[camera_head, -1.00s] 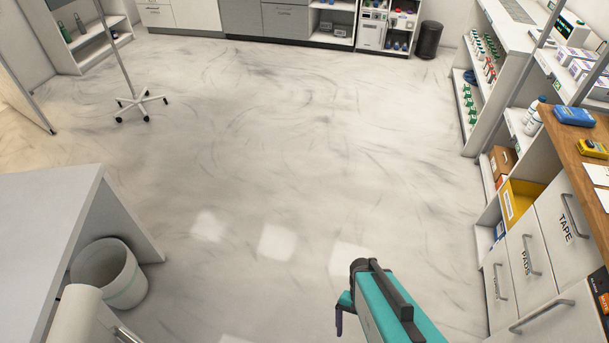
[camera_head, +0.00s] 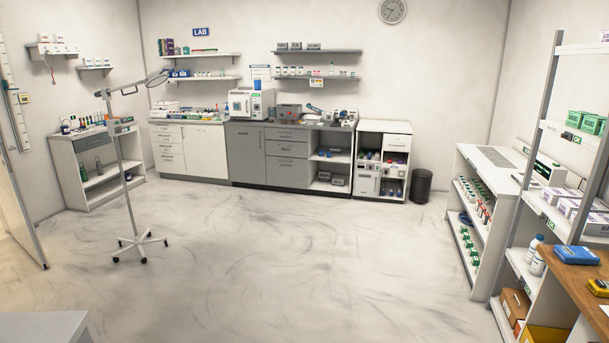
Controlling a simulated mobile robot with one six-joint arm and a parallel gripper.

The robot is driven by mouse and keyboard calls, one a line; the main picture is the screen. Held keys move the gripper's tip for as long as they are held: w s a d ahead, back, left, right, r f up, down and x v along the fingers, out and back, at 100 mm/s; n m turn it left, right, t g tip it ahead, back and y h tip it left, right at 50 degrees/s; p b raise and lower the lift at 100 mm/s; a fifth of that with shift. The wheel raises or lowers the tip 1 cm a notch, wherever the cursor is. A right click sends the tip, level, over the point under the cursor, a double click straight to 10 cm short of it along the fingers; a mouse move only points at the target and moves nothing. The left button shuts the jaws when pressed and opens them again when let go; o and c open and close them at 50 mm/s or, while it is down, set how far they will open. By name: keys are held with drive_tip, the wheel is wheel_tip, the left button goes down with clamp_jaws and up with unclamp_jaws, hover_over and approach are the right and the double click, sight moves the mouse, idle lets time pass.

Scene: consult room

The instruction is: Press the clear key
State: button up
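I cannot make out a clear key in this view. Devices that might carry keys are small here: a white boxy machine (camera_head: 251,104) and a grey device (camera_head: 288,112) on the far lab bench, and a blue handheld device (camera_head: 576,255) and a yellow device (camera_head: 600,287) on the wooden counter at the right. Any markings on their keys are too small to read. My gripper is not in view.
A wheeled stand (camera_head: 131,200) with a lamp arm stands left of the middle. White shelving (camera_head: 487,190) lines the right side. A dark bin (camera_head: 420,186) stands by the far cabinets. A grey table corner (camera_head: 45,327) is at lower left. The central floor (camera_head: 310,260) is clear.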

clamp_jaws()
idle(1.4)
